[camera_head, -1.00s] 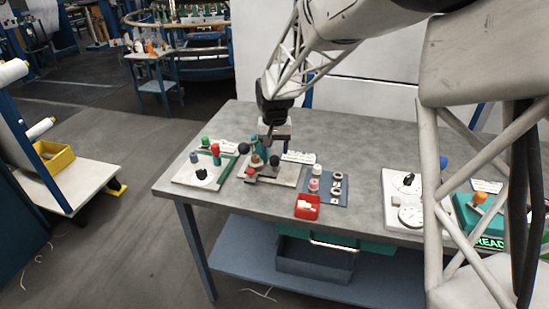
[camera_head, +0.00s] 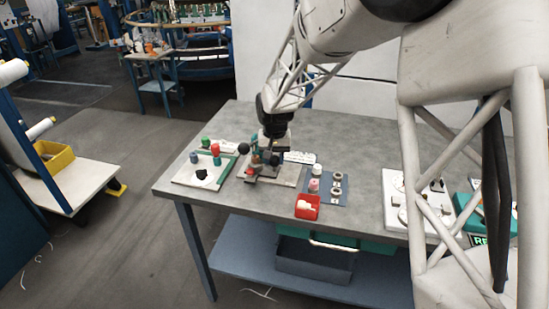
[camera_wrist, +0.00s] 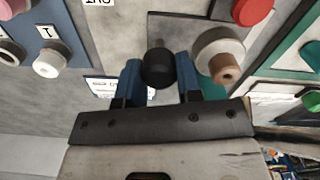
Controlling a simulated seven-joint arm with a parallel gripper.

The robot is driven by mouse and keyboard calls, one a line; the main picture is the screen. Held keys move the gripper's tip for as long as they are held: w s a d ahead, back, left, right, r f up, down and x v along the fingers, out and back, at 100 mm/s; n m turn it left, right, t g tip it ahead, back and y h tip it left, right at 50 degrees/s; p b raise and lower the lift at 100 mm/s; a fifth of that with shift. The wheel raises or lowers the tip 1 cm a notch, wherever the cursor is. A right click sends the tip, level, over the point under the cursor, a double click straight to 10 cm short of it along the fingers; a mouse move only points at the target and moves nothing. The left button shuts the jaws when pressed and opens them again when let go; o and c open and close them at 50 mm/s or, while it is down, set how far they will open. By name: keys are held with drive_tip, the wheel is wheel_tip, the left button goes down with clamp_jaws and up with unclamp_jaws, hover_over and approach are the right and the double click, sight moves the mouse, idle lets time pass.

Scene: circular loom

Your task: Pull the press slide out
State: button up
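The press fixture's light board (camera_head: 287,176) lies on the grey table, left of the blue mat. A black round knob (camera_wrist: 158,66) stands on it, taken to be the slide's handle; I cannot see the slide itself clearly. My gripper (camera_wrist: 160,78) points down at the board, its two blue fingers either side of the knob. The fingers look open, with little or no gap showing at the knob's sides; contact cannot be told. In the head view my gripper (camera_head: 268,146) hides part of the fixture. A pale cylinder with a brown tip (camera_wrist: 222,62) stands close beside one finger.
A red bin (camera_head: 307,207) and a blue mat (camera_head: 340,190) with rings lie right of the fixture. A board with green, red and blue knobs (camera_head: 190,178) lies left. A white dial panel (camera_head: 395,212) is farther right. Table is bare near its front-left edge.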

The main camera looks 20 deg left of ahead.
clamp_jaws()
drive_tip(key=d, duration=0.9)
drive_tip(key=shift+d, duration=0.25)
drive_tip(key=o, duration=0.7)
unclamp_jaws()
drive_tip(key=shift+d, duration=0.1)
drive_tip(key=shift+r, duration=3.9)
